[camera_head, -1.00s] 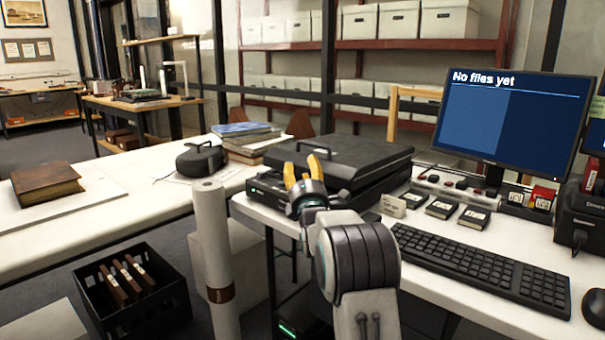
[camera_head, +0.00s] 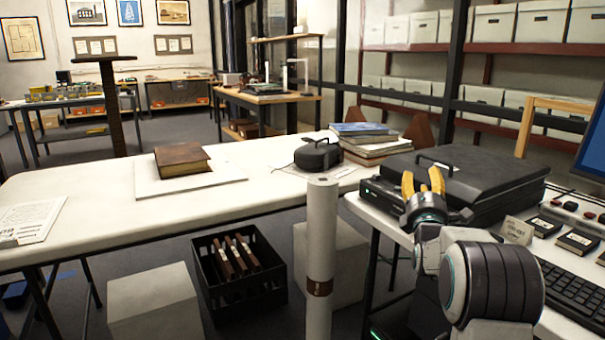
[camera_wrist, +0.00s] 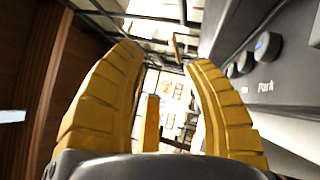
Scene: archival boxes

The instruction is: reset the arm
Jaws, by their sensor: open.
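My gripper (camera_head: 423,182) has yellow fingers pointing up, in front of the black case-like scanner (camera_head: 485,170) on the right-hand desk in the head view. Its fingers stand apart with nothing between them. In the wrist view my gripper (camera_wrist: 165,75) also shows open and empty, with a dark panel marked "Park" (camera_wrist: 262,75) and its round knobs close on the right. My arm is bent low over the desk's near left edge. I cannot tell whether the fingers touch the scanner.
A white roll (camera_head: 320,255) stands upright left of my arm. A black crate (camera_head: 240,275) with several folders is on the floor. A brown book (camera_head: 182,158) lies on the long white table (camera_head: 80,210). A keyboard (camera_head: 570,290) lies right of my arm.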

